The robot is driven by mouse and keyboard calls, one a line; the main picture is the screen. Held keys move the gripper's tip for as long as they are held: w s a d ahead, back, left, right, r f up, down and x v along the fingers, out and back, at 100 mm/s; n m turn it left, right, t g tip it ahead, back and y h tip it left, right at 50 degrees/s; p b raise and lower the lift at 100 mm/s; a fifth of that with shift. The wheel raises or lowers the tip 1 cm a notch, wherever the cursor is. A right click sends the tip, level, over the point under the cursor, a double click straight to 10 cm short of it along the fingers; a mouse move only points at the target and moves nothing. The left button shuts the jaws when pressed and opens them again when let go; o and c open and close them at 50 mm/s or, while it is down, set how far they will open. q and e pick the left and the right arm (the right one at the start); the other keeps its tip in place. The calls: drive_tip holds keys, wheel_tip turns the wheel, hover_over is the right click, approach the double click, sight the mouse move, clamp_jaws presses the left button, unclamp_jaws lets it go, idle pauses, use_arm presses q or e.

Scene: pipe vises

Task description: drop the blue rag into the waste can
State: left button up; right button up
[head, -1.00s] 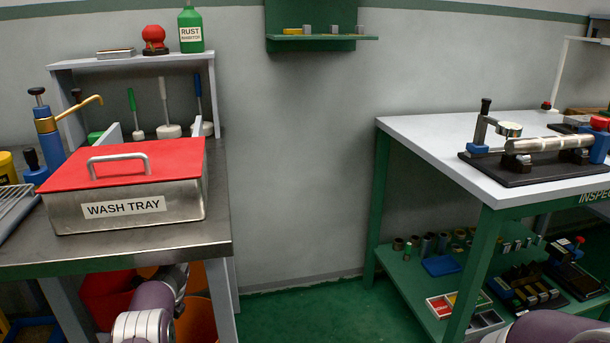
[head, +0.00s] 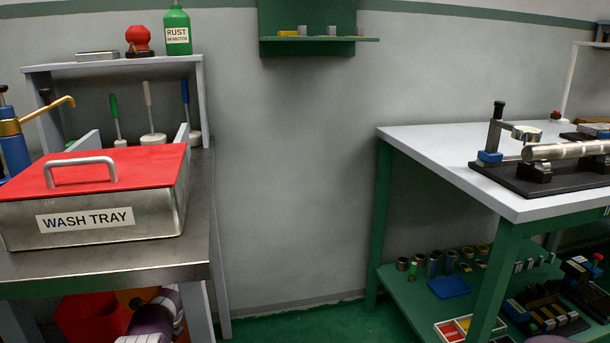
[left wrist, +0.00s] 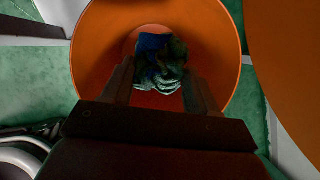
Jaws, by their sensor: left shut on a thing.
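In the left wrist view, the rag (left wrist: 160,62), dark blue and greenish, is bunched between the two fingers of my left gripper (left wrist: 160,85), which is shut on it. Behind the rag is the round mouth of an orange can (left wrist: 90,45), which looks like the waste can. The rag appears within the can's outline; I cannot tell how deep it hangs. In the head view my left gripper is hidden below the bench. My right gripper is out of view.
A second orange surface (left wrist: 288,70) stands close right of the can. In the head view, the steel bench (head: 195,240) holds the wash tray (head: 150,215) above my left arm. A red bin (head: 90,318) is under it. Floor (head: 330,325) between bench and inspection table (head: 440,150) is clear.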

use_arm(q)
drive_tip(key=o, duration=1)
drive_tip(key=shift+r, duration=0.1)
drive_tip(key=p+v, duration=0.3)
drive_tip(key=v, duration=0.4)
drive_tip(key=shift+s+r+p, duration=0.1)
drive_tip(key=shift+r+p, duration=0.1)
drive_tip(key=shift+p, duration=0.2)
